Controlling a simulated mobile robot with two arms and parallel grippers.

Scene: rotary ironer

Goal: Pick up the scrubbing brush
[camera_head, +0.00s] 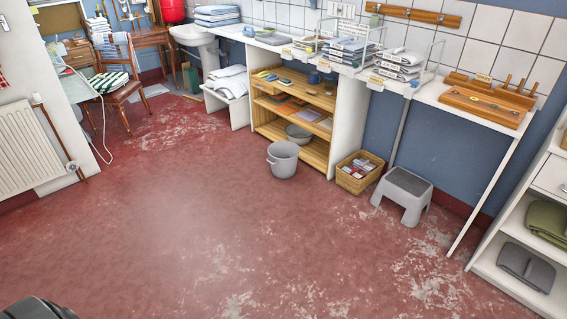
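I cannot clearly make out the scrubbing brush. Several small items (266,75), some yellow and some blue, lie on the top board of the open wooden shelf unit (262,123), too small to identify. A small blue object (313,79) sits further right on that board. A long wooden rack (484,106) with upright pegs stands on the white counter at the right, with small pieces I cannot identify. Neither of my grippers is in view.
A grey bucket (283,160), a wicker basket (358,174) and a grey step stool (403,194) stand on the floor before the counter. A chair (113,87) and radiator (24,150) are at left, white shelves (522,232) at right. The middle red floor (200,220) is clear.

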